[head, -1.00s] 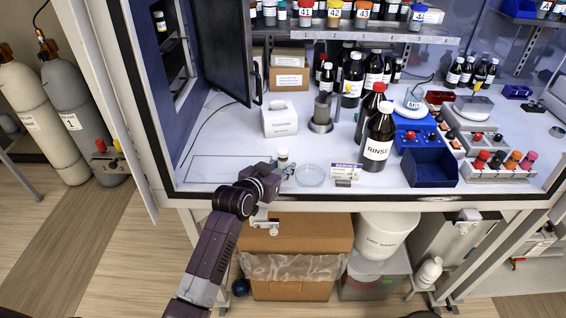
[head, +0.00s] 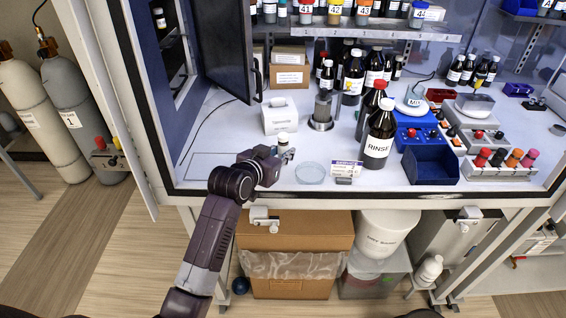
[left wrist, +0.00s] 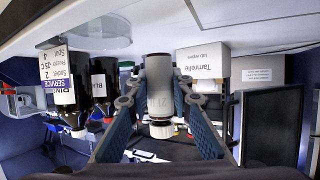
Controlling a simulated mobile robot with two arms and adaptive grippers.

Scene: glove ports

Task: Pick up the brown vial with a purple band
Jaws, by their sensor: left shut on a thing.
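My left gripper (head: 287,155) is over the front of the white work surface, shut on a small vial (head: 283,140) with a white cap. In the left wrist view, the fingers of the left gripper (left wrist: 160,103) press on both sides of this vial (left wrist: 159,82). That view is upside down, so the cap points down in it. The vial has a pale grey label with faint print; no purple band shows clearly, and its glass colour is hard to tell. In the head view the vial is upright and raised. My right gripper is not in view.
A clear glass dish (head: 310,172) lies just right of the gripper, with a small label stand (head: 346,170) beyond it. A white box (head: 280,117) is behind. The RINSE bottle (head: 378,135) and a blue bin (head: 430,165) stand further right.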

